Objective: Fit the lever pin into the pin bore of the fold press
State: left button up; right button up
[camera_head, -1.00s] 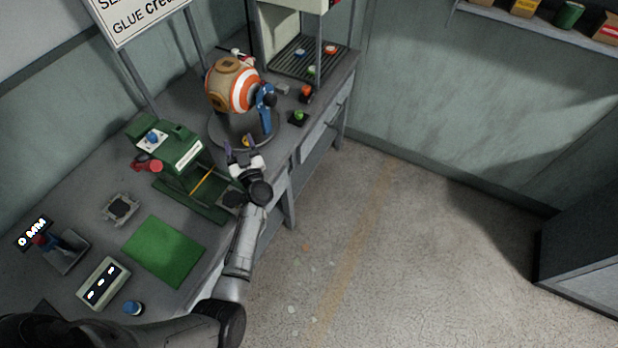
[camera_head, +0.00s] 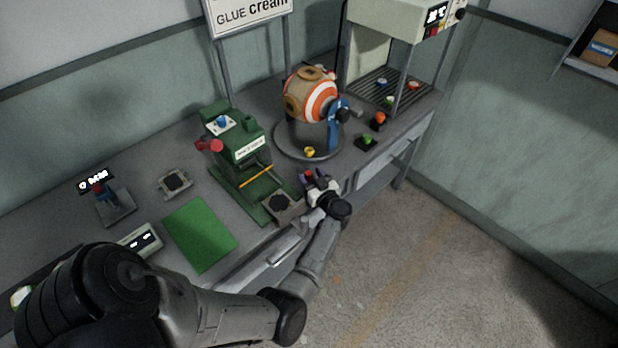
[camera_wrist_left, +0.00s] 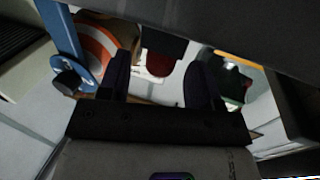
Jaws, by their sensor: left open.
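The green fold press (camera_head: 236,152) stands on the bench, with a red knob (camera_head: 211,146) on its left side and an orange bar (camera_head: 257,177) low at its front. I cannot make out its pin bore. My left gripper (camera_head: 313,176) is at the bench's front edge, right of the press and in front of the ball stand. Its jaws are open. A small red piece (camera_head: 308,173) shows between the fingers; in the left wrist view a dark red round end (camera_wrist_left: 158,64) sits between them. I cannot tell whether this is the lever pin. My right gripper is not in view.
The orange-and-white ball (camera_head: 318,100) sits on a round stand (camera_head: 283,146) behind the gripper. A green mat (camera_head: 200,234) and a small grey plate (camera_head: 174,183) lie left of the press. A pale-green machine (camera_head: 385,30) stands at the far right.

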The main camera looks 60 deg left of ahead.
pick_arm(q)
jog(key=shift+a, duration=0.9)
jog(key=shift+c, duration=0.3)
jog(key=c, duration=1)
jog(key=shift+o, duration=0.2)
